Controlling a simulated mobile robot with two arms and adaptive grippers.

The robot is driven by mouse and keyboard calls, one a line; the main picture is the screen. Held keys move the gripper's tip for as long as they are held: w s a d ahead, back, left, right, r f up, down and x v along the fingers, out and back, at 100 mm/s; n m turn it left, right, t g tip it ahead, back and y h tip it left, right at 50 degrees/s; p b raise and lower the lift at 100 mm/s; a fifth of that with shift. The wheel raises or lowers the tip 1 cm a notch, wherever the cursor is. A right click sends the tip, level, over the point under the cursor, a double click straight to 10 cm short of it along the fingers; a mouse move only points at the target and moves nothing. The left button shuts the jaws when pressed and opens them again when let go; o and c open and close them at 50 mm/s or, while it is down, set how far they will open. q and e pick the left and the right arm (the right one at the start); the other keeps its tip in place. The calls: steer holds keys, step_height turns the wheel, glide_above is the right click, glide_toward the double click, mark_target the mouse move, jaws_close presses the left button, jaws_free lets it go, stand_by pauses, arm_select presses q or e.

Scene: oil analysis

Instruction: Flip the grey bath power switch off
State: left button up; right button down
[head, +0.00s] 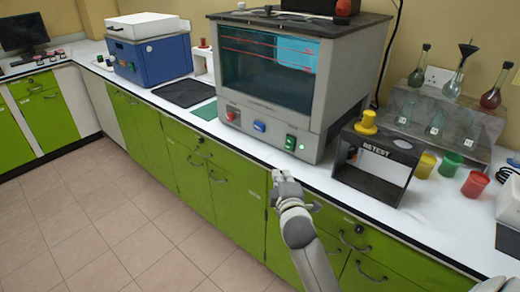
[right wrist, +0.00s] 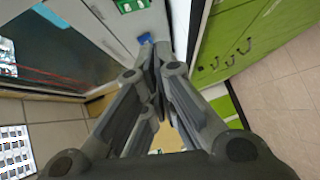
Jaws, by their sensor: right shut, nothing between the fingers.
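The grey bath (head: 310,85) stands on the white counter, with a dark window showing teal fluid. Its lower front panel carries a red knob (head: 230,116), a blue switch (head: 259,126) and a green switch (head: 291,143) with a small lit green dot beside it. I cannot read the switch positions. My right gripper (head: 279,177) is shut and empty, in front of the counter edge and below the green switch, apart from the panel in the head view. In the right wrist view the closed fingers point toward the blue switch (right wrist: 145,38), with the green switch (right wrist: 132,4) beyond. My left gripper is not in view.
Right of the bath stands a dark retest rack (head: 376,160) with a yellow piece on top. Yellow, green and red cups (head: 475,184) and a flask stand (head: 440,120) are further right. A blue box unit (head: 150,58) stands left. Green cabinets (head: 235,200) front the counter.

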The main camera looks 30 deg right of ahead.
mark_target(289, 144)
steer(key=shift+w+r, duration=0.1)
steer(key=shift+r, duration=0.65)
steer(key=shift+w, duration=0.1)
steer(key=shift+s+d+p+x, duration=0.25)
steer(key=shift+d+x, duration=0.2)
steer(key=shift+x, duration=1.65)
steer(key=shift+s+d+p+x, duration=0.15)
steer(key=shift+d+x, duration=0.35)
steer(key=shift+x, duration=1.6)
steer(key=shift+s+d+p+x, duration=0.15)
steer(key=shift+d+p+x, duration=0.25)
steer(key=shift+x, duration=1.7)
steer(key=shift+d+f, duration=0.1)
steer(key=shift+f, duration=0.05)
